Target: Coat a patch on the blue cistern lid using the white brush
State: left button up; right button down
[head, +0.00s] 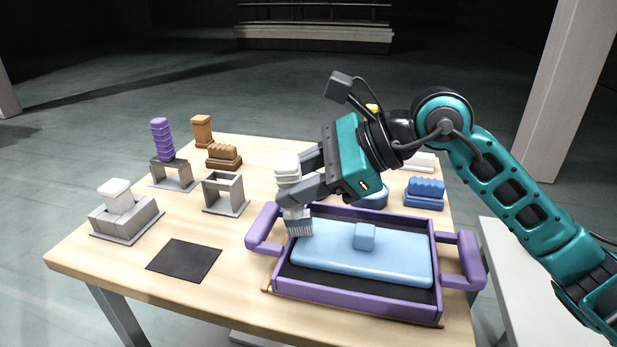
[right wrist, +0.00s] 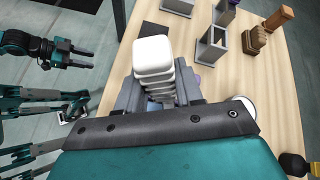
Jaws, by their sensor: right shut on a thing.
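The blue cistern lid (head: 390,257), with a small raised block on top, lies in a purple tray (head: 360,303) with side handles. My right gripper (head: 297,188) is shut on the white brush (head: 287,163), bristles down. The grey-white bristles (head: 298,227) are at the lid's back left corner; I cannot tell whether they touch it. In the right wrist view the brush's white ribbed handle (right wrist: 153,60) stands between the fingers and the bristles are hidden. My left gripper (right wrist: 92,55) shows there, off the table, fingers apart and empty.
A purple-handled tool (head: 162,138) stands in a grey rack. An empty grey stand (head: 225,196), a white-topped grey block (head: 118,197) and a black mat (head: 183,260) are left. Brown items (head: 224,156) sit behind; a blue brush (head: 424,193) is behind the tray.

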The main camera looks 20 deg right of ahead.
jog(key=shift+w+d, duration=0.35)
jog(key=shift+w, duration=0.1)
jog(key=s+d+b, duration=0.3)
jog(key=d+b, duration=0.1)
jog(key=d, duration=0.1)
jog(key=shift+s+d+b, duration=0.2)
jog(key=shift+s+b, duration=0.1)
jog(key=shift+b, duration=0.1)
jog(key=shift+r, duration=0.15)
notch_tip(320, 180, up, 6)
jog(key=p, duration=0.4)
jog(key=shift+p, duration=0.35)
jog(key=shift+r, duration=0.1)
